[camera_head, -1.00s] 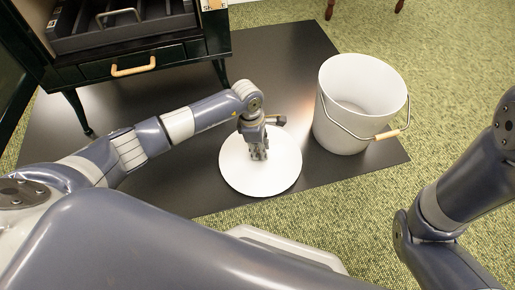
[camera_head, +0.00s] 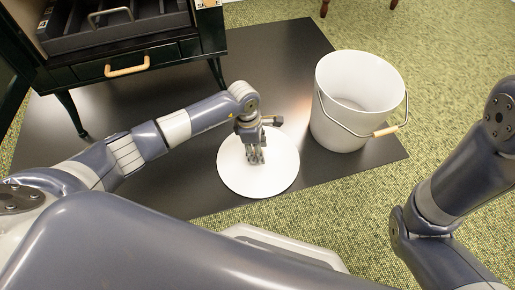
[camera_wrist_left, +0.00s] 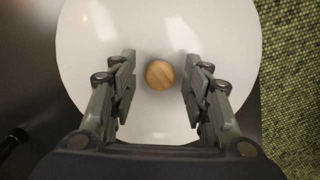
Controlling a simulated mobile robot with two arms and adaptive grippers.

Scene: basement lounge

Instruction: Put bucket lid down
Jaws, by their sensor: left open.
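The white round bucket lid (camera_head: 272,178) lies flat on the black mat, to the left of the bucket. In the left wrist view the lid (camera_wrist_left: 215,30) has a round wooden knob (camera_wrist_left: 160,74) at its middle. My left gripper (camera_head: 257,157) is over the lid's middle. In the left wrist view its fingers (camera_wrist_left: 157,88) are open, one on each side of the knob, with gaps between. The white bucket (camera_head: 335,120) stands upright and open, its wire handle with a wooden grip (camera_head: 386,131) hanging to the right. My right gripper is not in view.
A dark stove-like cabinet (camera_head: 150,55) with a wooden-handled drawer and thin legs stands on the black mat (camera_head: 290,45) at the upper left. Green carpet (camera_head: 440,60) surrounds the mat. The mat's right edge is near the bucket.

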